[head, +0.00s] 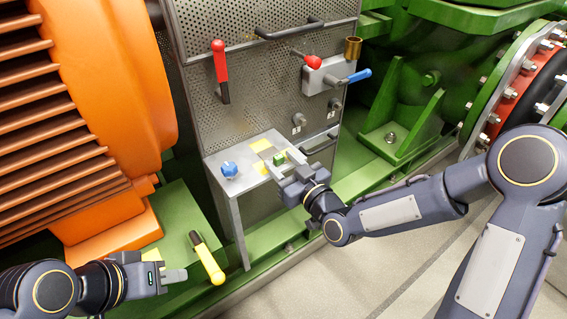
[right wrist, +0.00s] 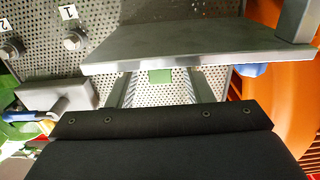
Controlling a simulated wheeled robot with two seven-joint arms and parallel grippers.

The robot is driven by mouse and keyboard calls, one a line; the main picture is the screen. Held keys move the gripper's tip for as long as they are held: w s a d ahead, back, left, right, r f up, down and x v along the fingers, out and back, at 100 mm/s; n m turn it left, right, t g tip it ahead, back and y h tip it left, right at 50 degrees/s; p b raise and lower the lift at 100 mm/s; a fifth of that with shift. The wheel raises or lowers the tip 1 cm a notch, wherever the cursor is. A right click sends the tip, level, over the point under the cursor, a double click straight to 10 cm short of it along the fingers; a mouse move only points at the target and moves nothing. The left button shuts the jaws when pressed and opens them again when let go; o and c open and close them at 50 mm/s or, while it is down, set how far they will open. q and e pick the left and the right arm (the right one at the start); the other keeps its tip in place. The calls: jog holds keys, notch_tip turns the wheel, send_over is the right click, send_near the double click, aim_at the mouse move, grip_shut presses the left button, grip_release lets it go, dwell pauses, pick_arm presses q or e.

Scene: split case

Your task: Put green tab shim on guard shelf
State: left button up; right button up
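The guard shelf (head: 246,153) is a grey metal ledge on the perforated panel. A small green block, seemingly the green tab shim (head: 279,158), is at its right part, beside yellow patches. My right gripper (head: 284,166) reaches in from the right, its fingers on either side of the green block. In the right wrist view, which looks upside down, the green piece (right wrist: 160,76) shows between the spread fingers, with gaps on both sides, just past the shelf edge (right wrist: 200,62). Its contact with the shelf is hidden. My left gripper (head: 174,275) is low at the left, away from the shelf.
A blue knob-like piece (head: 229,170) sits at the shelf's left. A red lever (head: 220,72), a red-knobbed lever (head: 312,62), a blue handle (head: 359,75) and a brass cup (head: 353,47) are on the panel above.

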jog(key=v, duration=0.8)
jog(key=shift+p, duration=0.45)
jog(key=s+d+m+g+h, duration=0.25)
jog(key=d+h, duration=0.25)
jog(key=d, duration=0.4)
jog(key=s+d+r+m+g+h, duration=0.1)
jog(key=s+d+m+g, duration=0.25)
jog(key=s, duration=0.55)
jog(key=s+d+m+g+h, duration=0.1)
jog(key=s+d+m+g, duration=0.25)
jog(key=s, duration=0.55)
notch_tip(320, 180, up, 32)
jog(key=p, duration=3.2)
jog(key=shift+s+d+r+n, duration=0.2)
jog(key=shift+s+d+n, duration=0.1)
jog(key=shift+s+n, duration=0.1)
jog(key=shift+t, duration=0.25)
jog(key=shift+c, duration=0.5)
